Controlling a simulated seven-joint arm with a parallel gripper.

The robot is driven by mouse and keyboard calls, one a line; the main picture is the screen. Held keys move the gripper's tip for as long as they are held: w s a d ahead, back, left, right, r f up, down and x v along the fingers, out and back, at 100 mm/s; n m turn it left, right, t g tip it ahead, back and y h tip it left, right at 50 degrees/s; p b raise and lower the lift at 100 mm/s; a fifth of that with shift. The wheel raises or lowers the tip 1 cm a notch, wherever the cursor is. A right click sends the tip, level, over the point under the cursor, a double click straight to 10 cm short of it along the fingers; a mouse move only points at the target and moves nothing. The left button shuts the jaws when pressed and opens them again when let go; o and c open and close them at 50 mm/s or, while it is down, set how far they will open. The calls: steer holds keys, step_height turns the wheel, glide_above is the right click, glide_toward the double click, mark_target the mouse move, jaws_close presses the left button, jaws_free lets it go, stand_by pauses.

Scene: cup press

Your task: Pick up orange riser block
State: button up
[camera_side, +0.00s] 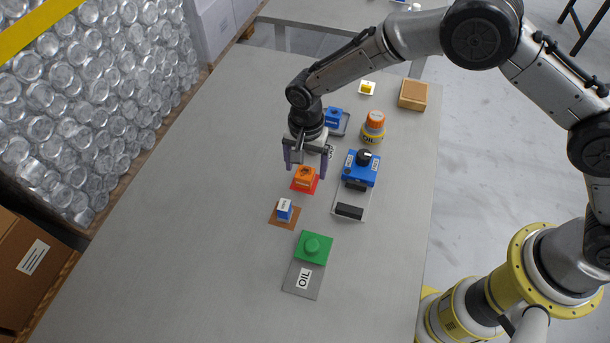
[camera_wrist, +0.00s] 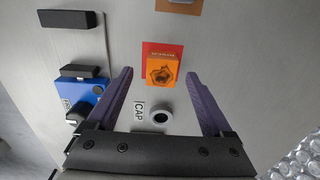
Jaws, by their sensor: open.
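The orange riser block (camera_side: 305,176) stands on a red mat (camera_side: 301,187) near the middle of the table. My gripper (camera_side: 305,166) is open and empty, above and a little behind the block in the side view. In the wrist view the orange block (camera_wrist: 163,72) shows ahead of and between the two purple fingers of my gripper (camera_wrist: 160,76), apart from both. The red mat (camera_wrist: 149,50) shows beside it in the wrist view. How high the fingertips are above the block is hard to tell.
A green block (camera_side: 314,246) is nearer. A label and ring (camera_wrist: 160,117) lie near my gripper. The table's left is clear.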

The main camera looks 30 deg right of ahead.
mark_target(305, 173)
steer(key=shift+a+f, duration=0.1)
steer(key=shift+f, duration=1.45)
steer(key=shift+c, duration=0.2)
jaws_close()
